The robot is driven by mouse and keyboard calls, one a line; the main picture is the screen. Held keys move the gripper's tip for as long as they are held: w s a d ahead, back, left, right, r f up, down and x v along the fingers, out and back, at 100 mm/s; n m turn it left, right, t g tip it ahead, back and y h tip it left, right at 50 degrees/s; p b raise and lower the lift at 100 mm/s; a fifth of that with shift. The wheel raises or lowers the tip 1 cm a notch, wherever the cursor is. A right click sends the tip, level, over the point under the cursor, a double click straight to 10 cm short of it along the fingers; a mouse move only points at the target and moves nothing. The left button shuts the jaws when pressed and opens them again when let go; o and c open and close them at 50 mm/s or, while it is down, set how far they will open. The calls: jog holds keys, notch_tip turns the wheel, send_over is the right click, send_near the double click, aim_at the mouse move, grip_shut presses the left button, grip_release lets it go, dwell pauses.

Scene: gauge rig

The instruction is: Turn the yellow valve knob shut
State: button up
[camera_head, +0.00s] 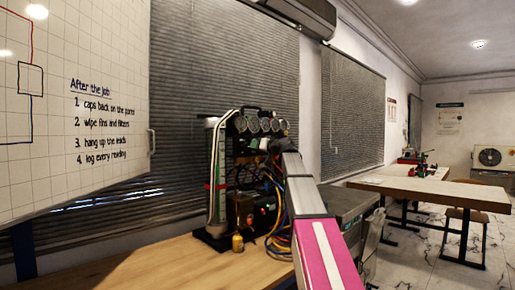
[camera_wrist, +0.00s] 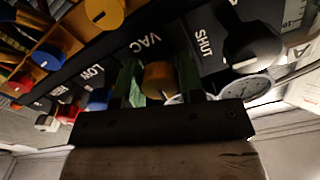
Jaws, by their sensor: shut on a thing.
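In the wrist view, my gripper (camera_wrist: 158,82) has its two green fingers on either side of a yellow knob (camera_wrist: 159,77) and is shut on it. The knob sits on a dark panel with white lettering; "VAC" (camera_wrist: 146,43) and "SHUT" (camera_wrist: 203,42) are readable beside it. In the head view, the gauge rig (camera_head: 222,170) stands on the wooden bench, with several round gauges along its top. My arm reaches to the rig's upper right. It hides the gripper's fingertips and the held knob there.
The wrist view also shows another yellow knob (camera_wrist: 104,12), a blue knob (camera_wrist: 47,56), a black knob (camera_wrist: 252,45) and a red knob (camera_wrist: 20,86) nearby. Coloured hoses (camera_head: 275,220) hang at the rig's right.

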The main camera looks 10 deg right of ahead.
jog(key=m, duration=0.4)
jog(key=shift+m, duration=0.3)
jog(key=m, duration=0.3)
jog(key=shift+m, duration=0.3)
jog(key=m, duration=0.4)
jog(key=shift+m, duration=1.8)
jog(key=o, duration=0.9)
jog(key=shift+s, duration=0.1)
